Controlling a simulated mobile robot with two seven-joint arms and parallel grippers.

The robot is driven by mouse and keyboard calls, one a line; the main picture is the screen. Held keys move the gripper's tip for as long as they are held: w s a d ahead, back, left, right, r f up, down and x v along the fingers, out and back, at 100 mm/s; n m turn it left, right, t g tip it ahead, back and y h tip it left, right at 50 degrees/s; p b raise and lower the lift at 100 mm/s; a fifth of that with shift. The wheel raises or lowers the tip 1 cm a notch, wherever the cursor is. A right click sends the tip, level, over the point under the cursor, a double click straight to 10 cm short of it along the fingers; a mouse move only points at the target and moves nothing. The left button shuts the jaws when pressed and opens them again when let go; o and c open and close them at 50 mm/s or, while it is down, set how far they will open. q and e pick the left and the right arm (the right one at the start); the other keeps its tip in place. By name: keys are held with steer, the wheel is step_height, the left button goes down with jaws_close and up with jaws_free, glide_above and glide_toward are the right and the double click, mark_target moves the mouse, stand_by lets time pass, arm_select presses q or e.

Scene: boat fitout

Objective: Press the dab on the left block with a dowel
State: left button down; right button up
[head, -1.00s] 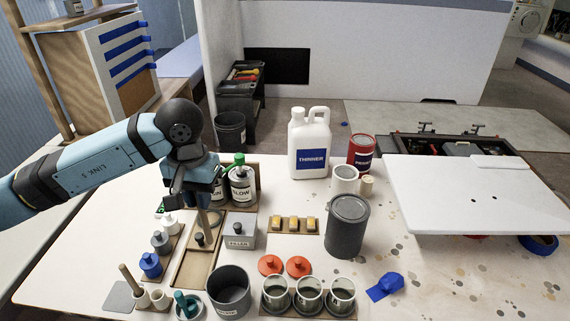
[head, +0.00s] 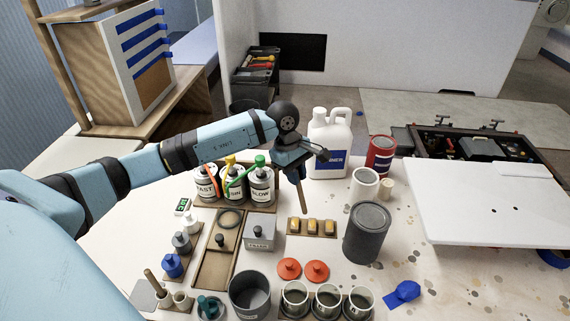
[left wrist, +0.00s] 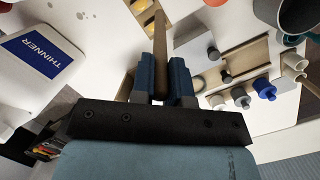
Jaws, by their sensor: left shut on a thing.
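My left gripper (head: 299,174) is shut on a wooden dowel (head: 303,199), which points down, slightly tilted. In the left wrist view the dowel (left wrist: 160,45) sticks out between the two blue fingers (left wrist: 161,88). Three yellowish blocks stand in a row on a small brown tray (head: 291,233). The left block (head: 296,225) is just below and left of the dowel's lower tip in the head view. The tip appears a little above and behind the row; I cannot tell the exact gap. The dab on the block is too small to make out. My right gripper is out of view.
A white thinner jug (head: 329,145) stands close behind the gripper. A grey can (head: 367,233) stands right of the blocks. Labelled cans (head: 262,184) and a grey filler box (head: 260,233) stand to the left. Orange lids (head: 289,268) and cups (head: 327,299) are in front.

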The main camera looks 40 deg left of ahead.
arm_select(q)
steer(key=a+f+n+t+b, duration=0.1)
steer(key=a+f+n, duration=0.3)
steer(key=f, duration=0.4)
steer(key=shift+a+f+b, duration=0.15)
steer(key=shift+a+b, duration=0.2)
stand_by(0.6)
steer(key=shift+f+b, duration=0.55)
steer(key=shift+f, duration=0.15)
stand_by(0.5)
stand_by(1.6)
